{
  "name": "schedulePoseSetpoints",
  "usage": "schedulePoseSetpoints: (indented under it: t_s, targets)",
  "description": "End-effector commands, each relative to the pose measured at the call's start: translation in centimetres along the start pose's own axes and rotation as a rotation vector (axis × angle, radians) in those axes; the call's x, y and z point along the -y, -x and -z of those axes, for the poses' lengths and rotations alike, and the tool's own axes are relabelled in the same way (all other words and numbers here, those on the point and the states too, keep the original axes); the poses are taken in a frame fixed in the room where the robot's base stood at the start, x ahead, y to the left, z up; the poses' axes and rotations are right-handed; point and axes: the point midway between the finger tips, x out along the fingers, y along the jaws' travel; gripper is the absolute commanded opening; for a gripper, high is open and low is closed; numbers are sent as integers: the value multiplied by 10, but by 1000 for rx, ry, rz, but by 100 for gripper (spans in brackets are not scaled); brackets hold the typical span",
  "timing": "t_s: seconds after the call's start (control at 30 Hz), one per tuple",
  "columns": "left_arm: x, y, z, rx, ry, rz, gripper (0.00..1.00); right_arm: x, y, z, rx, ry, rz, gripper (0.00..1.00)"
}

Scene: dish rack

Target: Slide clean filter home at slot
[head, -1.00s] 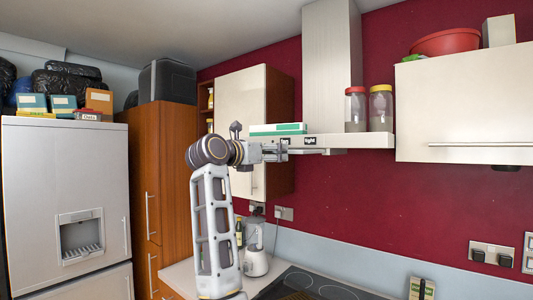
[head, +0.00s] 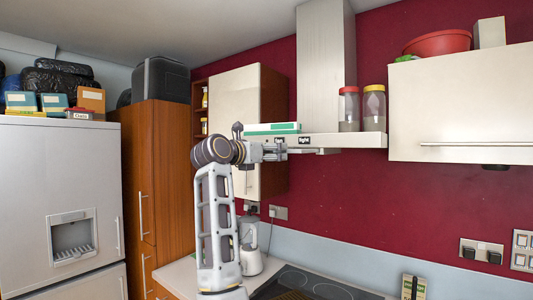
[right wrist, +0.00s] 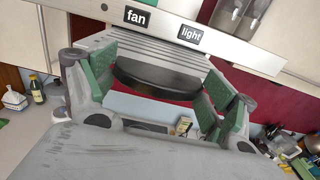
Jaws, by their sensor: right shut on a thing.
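My right gripper (head: 284,152) is at the front edge of the cooker hood (head: 345,141), just below the fan and light labels. In the right wrist view its green-padded fingers (right wrist: 158,88) stand apart on either side of a dark rounded bar (right wrist: 158,78), which I take for the filter's handle. The gripper is shut on it. A grey slatted panel, seemingly the filter (right wrist: 135,52), lies just beyond the bar, under the hood's front strip (right wrist: 215,40). The slot is not clearly seen, so I cannot tell how far in the filter sits. My left gripper is not in view.
A green and white box (head: 272,128) and two jars (head: 374,108) stand on top of the hood. A wall cupboard (head: 236,115) is close behind my arm.

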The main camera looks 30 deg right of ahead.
Motion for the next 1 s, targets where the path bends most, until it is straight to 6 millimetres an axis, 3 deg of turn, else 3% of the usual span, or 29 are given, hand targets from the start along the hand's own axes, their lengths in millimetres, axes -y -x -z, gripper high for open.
schedulePoseSetpoints:
  t_s: [1.0]
  targets:
    - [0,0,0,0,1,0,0,0,-31,0,0,0,0,47]
